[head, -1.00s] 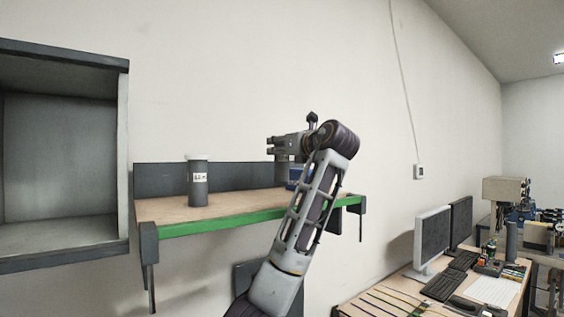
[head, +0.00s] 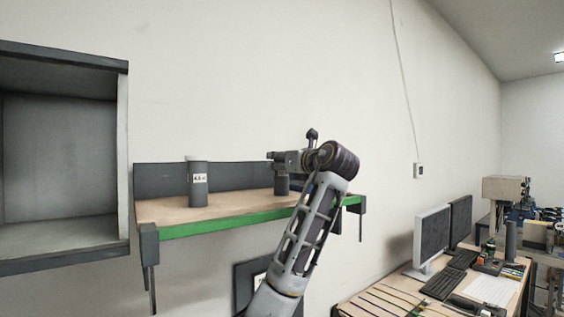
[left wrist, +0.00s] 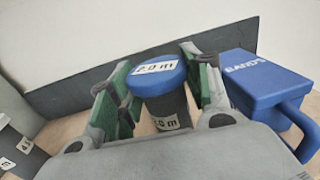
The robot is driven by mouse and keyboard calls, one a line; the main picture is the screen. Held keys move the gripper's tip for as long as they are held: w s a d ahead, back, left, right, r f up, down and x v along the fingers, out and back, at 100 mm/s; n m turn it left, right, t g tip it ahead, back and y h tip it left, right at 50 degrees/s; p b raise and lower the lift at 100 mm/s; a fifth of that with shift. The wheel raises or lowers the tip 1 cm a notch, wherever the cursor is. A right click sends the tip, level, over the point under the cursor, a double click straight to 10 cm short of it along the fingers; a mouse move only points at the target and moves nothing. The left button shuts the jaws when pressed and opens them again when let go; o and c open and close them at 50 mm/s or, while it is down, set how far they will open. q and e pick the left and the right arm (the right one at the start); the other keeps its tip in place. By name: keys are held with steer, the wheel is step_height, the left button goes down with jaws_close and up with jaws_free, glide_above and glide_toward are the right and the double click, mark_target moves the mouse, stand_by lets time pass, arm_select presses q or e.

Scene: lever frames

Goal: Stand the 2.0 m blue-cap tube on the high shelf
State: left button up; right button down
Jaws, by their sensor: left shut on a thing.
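The blue-cap tube (left wrist: 165,95) stands between the green-padded fingers of my left gripper (left wrist: 158,68) in the left wrist view. Its blue cap and its side both carry a 2.0 m label. My left gripper (head: 279,160) is shut on the tube, and in the head view the tube's dark lower body (head: 281,187) shows below the fingers. The tube looks upright, with its foot at or just above the top of the high shelf (head: 240,203). I cannot tell whether it touches. My right gripper is not in view.
A grey tube (head: 198,186) with a white label stands on the shelf's left part. A blue box marked BANDS (left wrist: 262,80) sits close right of the gripper in the wrist view. A grey open cabinet (head: 60,150) is at left. Monitors (head: 432,238) stand on a desk at right.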

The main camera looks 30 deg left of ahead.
arm_select(q)
steer(key=shift+f, duration=0.1)
steer(key=o, duration=1)
steer(key=shift+o, duration=0.8)
steer(key=shift+b+v, duration=0.4)
steer(key=shift+v, duration=0.45)
steer(key=b+v, duration=0.3)
steer(key=v, duration=0.7)
steer(key=shift+d, duration=0.2)
